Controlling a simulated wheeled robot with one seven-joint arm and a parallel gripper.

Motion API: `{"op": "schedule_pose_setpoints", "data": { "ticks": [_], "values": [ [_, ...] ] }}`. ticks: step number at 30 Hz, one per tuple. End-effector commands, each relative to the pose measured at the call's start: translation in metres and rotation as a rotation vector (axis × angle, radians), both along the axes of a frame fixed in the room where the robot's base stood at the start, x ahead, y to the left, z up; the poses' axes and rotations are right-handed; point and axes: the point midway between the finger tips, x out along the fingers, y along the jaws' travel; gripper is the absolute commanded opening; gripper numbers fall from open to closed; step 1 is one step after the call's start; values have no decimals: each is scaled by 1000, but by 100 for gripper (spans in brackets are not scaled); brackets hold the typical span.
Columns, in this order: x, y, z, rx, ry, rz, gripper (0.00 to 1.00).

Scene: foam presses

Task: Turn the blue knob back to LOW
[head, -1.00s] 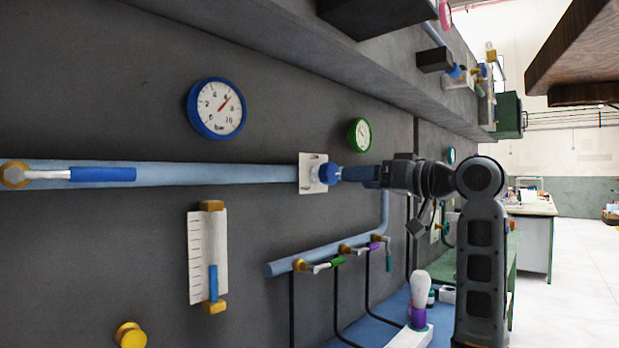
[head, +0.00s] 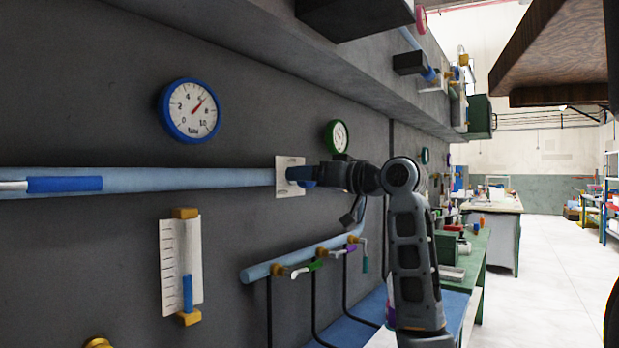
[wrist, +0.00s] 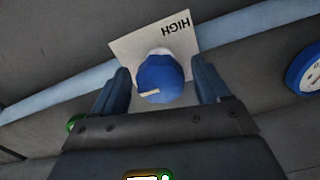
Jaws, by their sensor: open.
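The blue knob (wrist: 165,76) sits on a white plate (wrist: 125,45) in the wrist view. The word HIGH stands upside down at the plate's upper right; no LOW label shows. A short pale mark is on the knob's lower left edge in that view. My gripper (wrist: 161,68) is open, with one blue finger on each side of the knob; whether they touch it I cannot tell. In the head view the plate (head: 290,162) is on the pale blue pipe (head: 200,179), and my gripper (head: 302,173) reaches it and hides most or all of the knob.
A blue-rimmed gauge (head: 192,110) and a green-rimmed gauge (head: 337,136) are on the dark wall. A lower pipe (head: 290,260) carries several small coloured-handle valves. A ledge overhangs the wall above. Open floor (head: 550,260) lies at the right.

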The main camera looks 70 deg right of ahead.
Motion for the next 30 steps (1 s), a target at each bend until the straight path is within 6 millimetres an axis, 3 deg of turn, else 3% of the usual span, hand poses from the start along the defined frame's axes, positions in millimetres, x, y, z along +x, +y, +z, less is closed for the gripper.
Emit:
{"op": "schedule_pose_setpoints", "data": {
  "ticks": [3,20,30],
  "values": [
    [0,0,0,0,0,0,76],
    [-1,0,0,0,0,-1,22],
    [0,0,-1,-45,11,0,20]
  ]
}}
